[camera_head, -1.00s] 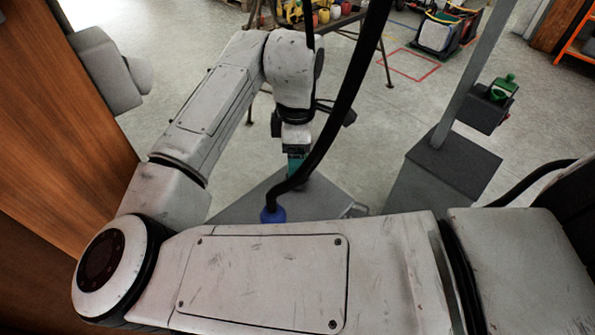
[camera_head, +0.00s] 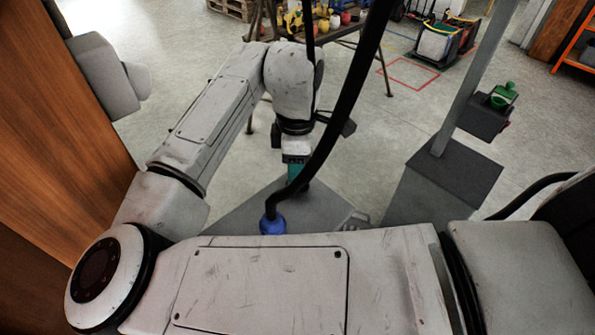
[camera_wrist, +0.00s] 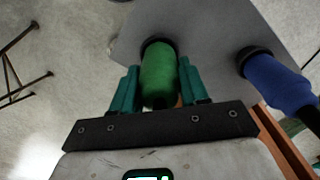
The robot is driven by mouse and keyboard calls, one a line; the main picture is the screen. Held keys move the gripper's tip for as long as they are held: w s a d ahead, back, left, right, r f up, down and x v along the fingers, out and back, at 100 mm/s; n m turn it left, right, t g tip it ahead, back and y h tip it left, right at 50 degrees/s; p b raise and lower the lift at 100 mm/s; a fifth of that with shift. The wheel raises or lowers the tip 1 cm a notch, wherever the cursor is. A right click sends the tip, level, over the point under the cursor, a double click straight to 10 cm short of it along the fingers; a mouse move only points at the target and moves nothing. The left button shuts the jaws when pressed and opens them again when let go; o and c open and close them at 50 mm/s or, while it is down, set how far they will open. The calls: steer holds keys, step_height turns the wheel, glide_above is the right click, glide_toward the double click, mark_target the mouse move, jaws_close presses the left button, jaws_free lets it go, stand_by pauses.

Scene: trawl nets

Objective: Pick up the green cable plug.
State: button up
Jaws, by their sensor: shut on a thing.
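The green cable plug (camera_wrist: 159,75) sits between the two teal fingers of my gripper (camera_wrist: 156,88) in the wrist view. The fingers are shut on it from both sides. Its far end meets a dark ring at the grey plate, and I cannot tell whether it is seated there or clear of it. In the head view my gripper (camera_head: 295,172) points down at the grey plate (camera_head: 240,215), and the green plug is hidden there. A blue plug (camera_head: 272,225) with a thick black cable stands on the same plate; in the wrist view it is at the right (camera_wrist: 278,82).
A grey post on a dark box (camera_head: 455,170) stands to the right, carrying a small box with a green item (camera_head: 503,92). A wooden panel (camera_head: 60,150) is at the left. A work table (camera_head: 345,35) with pots is behind. Open floor lies between.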

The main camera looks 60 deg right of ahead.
jaws_close()
steer(key=shift+r, duration=0.5)
step_height(320, 180, up, 2)
steer(key=shift+s+r+b, duration=0.1)
steer(key=shift+r+b, duration=0.05)
steer(key=shift+b, duration=0.4)
steer(key=s+a+r, duration=0.3)
steer(key=s+r, duration=0.6)
steer(key=s, duration=0.4)
steer(key=shift+s+r, duration=0.35)
